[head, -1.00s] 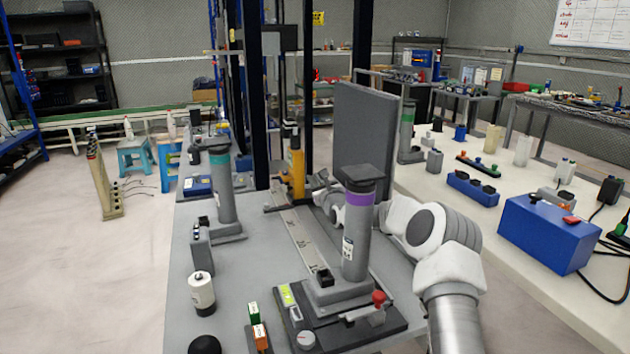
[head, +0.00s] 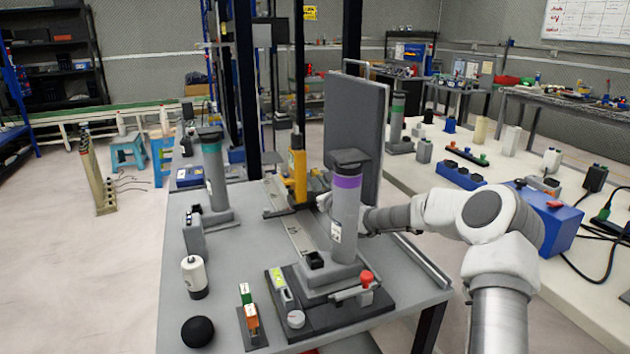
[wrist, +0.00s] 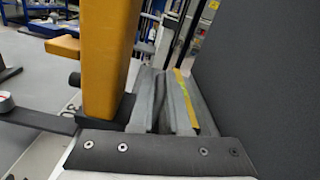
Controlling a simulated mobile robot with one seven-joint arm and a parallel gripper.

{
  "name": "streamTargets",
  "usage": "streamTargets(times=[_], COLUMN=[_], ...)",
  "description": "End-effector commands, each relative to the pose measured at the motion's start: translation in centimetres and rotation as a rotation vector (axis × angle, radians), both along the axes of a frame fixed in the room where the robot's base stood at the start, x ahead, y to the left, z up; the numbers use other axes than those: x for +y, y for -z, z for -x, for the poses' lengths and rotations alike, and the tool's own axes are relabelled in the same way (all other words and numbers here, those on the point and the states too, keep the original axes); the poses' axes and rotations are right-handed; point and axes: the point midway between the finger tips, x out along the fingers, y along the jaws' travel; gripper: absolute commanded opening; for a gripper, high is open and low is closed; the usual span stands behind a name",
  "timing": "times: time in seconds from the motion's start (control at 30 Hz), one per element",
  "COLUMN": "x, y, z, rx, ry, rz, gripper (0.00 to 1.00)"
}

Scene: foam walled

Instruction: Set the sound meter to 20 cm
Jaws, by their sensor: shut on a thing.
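The sound meter is a tall yellow body (head: 297,172) on a dark foot, standing on a pale rail with a printed scale (head: 290,232). The scale reading at its foot is too small to tell. My gripper is shut at the meter's dark foot; the exact contact is hidden. In the head view the grey tube with a purple band (head: 345,215) mostly hides my gripper.
A dark foam panel (head: 352,135) stands close on my gripper's right. The purple-banded tube stands on a black base with a red knob (head: 366,277).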

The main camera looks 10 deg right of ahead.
Motion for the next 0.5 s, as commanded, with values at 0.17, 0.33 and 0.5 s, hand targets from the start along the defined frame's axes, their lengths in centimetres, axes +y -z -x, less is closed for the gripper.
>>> streamTargets(times=[0.17, 0.33, 0.5], x=[-0.47, -0.45, -0.26], y=[-0.05, -0.07, -0.05], z=[-0.05, -0.07, -0.06], rx=[-0.002, -0.002, -0.001], ry=[0.008, 0.008, 0.005], rz=[0.002, 0.002, 0.001], gripper=[0.0, 0.3, 0.42])
